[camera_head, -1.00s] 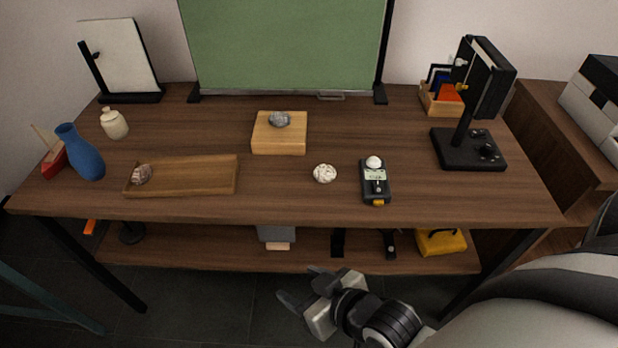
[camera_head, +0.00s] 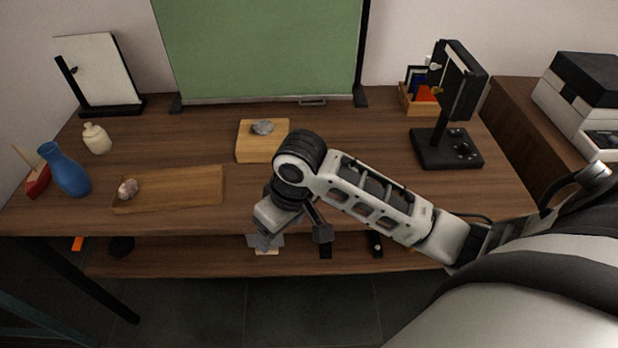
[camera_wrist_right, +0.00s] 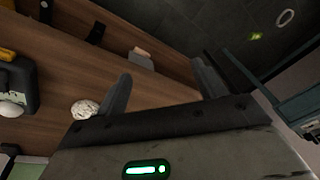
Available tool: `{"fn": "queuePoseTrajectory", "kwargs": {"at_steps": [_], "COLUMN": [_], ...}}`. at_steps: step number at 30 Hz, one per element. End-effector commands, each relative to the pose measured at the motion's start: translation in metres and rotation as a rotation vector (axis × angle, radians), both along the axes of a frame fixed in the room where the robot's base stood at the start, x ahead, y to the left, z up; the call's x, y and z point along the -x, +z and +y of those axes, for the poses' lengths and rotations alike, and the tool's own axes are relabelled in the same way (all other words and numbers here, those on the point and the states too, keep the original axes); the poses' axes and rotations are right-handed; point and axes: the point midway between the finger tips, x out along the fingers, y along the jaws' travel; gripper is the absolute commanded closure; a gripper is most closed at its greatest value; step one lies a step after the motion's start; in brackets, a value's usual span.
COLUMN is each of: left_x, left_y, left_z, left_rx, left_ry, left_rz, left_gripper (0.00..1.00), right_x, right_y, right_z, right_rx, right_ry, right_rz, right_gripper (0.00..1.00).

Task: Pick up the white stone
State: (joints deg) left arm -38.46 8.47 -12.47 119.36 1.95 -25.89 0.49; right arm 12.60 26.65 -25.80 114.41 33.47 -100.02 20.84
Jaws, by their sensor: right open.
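The white stone (camera_wrist_right: 85,109) is pale and ridged and lies on the brown table top. In the wrist view it is just left of the left-hand finger, outside the jaws. In the head view my right arm hides it. My right gripper (camera_head: 293,236) is open near the table's front edge, and its two fingers also show in the wrist view (camera_wrist_right: 161,78) with nothing between them. My left gripper is not in view.
A dark meter with a white dome (camera_wrist_right: 14,98) lies near the stone. A grey stone (camera_head: 262,127) sits on a wooden block (camera_head: 250,152); a brownish stone (camera_head: 127,188) is on a wooden tray (camera_head: 190,187). A blue vase (camera_head: 66,172) stands left and a black stand (camera_head: 445,148) right.

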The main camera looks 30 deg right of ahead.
Motion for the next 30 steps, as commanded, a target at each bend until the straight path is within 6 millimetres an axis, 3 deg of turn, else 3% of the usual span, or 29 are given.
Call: {"fn": "queuePoseTrajectory", "kwargs": {"at_steps": [1, 6, 12, 15, 19, 30], "left_x": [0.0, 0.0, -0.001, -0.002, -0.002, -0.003], "left_y": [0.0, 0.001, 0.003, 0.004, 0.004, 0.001], "left_z": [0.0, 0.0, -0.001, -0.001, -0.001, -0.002], "left_rx": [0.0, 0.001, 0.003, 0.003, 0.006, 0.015], "left_ry": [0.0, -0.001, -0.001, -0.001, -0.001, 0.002], "left_rz": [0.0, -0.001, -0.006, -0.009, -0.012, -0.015], "left_gripper": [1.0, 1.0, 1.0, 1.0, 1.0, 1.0], "right_x": [-0.025, -0.074, -0.098, -0.102, -0.102, -0.102], "right_y": [0.015, 0.064, 0.115, 0.124, 0.111, 0.036], "right_z": [-0.018, -0.071, -0.115, -0.124, -0.127, -0.126], "right_rx": [0.038, 0.103, 0.114, 0.112, 0.111, 0.109], "right_ry": [-0.033, -0.2, -0.376, -0.414, -0.427, -0.423], "right_rz": [0.015, 0.104, 0.16, 0.172, 0.179, 0.176], "right_gripper": [0.3, 0.3, 0.3, 0.3, 0.3, 0.3]}}
